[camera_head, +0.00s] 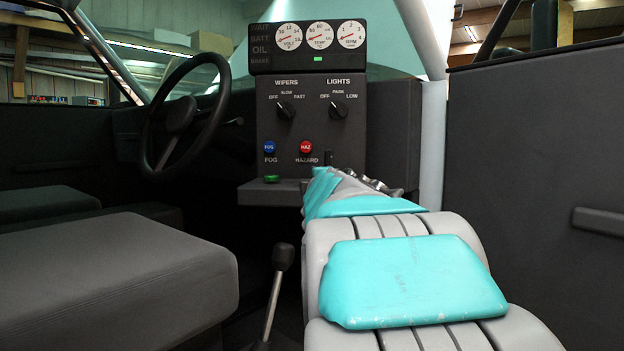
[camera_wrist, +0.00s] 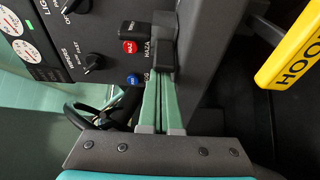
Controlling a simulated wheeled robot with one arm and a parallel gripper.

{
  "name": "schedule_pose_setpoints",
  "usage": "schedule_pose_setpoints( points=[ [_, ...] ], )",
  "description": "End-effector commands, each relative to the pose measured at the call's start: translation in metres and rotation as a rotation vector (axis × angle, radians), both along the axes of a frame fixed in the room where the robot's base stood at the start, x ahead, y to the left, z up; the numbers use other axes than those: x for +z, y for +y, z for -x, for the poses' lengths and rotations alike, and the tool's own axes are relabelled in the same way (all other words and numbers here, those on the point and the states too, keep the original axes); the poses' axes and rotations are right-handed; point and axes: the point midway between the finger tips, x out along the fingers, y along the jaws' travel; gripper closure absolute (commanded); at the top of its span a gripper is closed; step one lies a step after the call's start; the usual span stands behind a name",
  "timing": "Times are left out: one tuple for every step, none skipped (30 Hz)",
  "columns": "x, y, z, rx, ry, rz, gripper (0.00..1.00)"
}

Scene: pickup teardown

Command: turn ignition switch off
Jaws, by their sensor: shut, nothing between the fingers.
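A black switch-like block (camera_wrist: 132,28) with small unreadable lettering sits beside the red HAZARD button (camera_wrist: 130,47) in the wrist view. I cannot be sure that it is the ignition switch, and its on or off position is not readable. My gripper (camera_wrist: 163,58) is shut and empty, its dark fingertips close beside this block and the red button. I cannot tell whether they touch the block. In the head view a small dark part (camera_head: 328,157) shows right of the HAZARD button (camera_head: 306,147); my arm hides what is below it.
The dash panel (camera_head: 293,131) carries wiper (camera_head: 285,109) and light (camera_head: 337,107) knobs and a blue FOG button (camera_head: 269,147). A steering wheel (camera_head: 147,128) is left, with a gear lever (camera_head: 284,257) below. A yellow HOOD handle (camera_wrist: 290,50) is close by on the right in the wrist view.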

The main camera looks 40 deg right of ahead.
Motion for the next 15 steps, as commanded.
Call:
schedule_pose_setpoints(
  points=[
    [0.001,-0.002,0.001,-0.004,0.001,0.0,1.0],
    [0.001,-0.002,0.002,-0.005,0.001,-0.001,1.0],
    [0.0,-0.003,0.003,-0.006,0.002,-0.001,1.0],
    [0.0,-0.004,0.003,-0.007,0.001,-0.002,1.0],
    [0.0,-0.005,0.004,-0.008,0.001,-0.002,1.0],
    [0.0,-0.006,0.005,-0.01,0.002,-0.002,1.0],
    [0.0,-0.007,0.005,-0.011,0.002,-0.002,1.0],
    [0.0,-0.007,0.006,-0.012,0.002,-0.002,1.0],
    [0.0,-0.008,0.007,-0.013,0.003,-0.003,1.0],
    [0.0,-0.009,0.007,-0.014,0.003,-0.003,1.0],
    [0.0,-0.01,0.008,-0.015,0.003,-0.002,1.0],
    [0.0,-0.01,0.009,-0.015,0.003,-0.002,1.0],
    [0.0,-0.011,0.009,-0.016,0.003,-0.002,1.0],
    [0.0,-0.012,0.01,-0.017,0.003,-0.002,1.0],
    [0.0,-0.013,0.011,-0.017,0.002,-0.001,1.0]
  ],
)
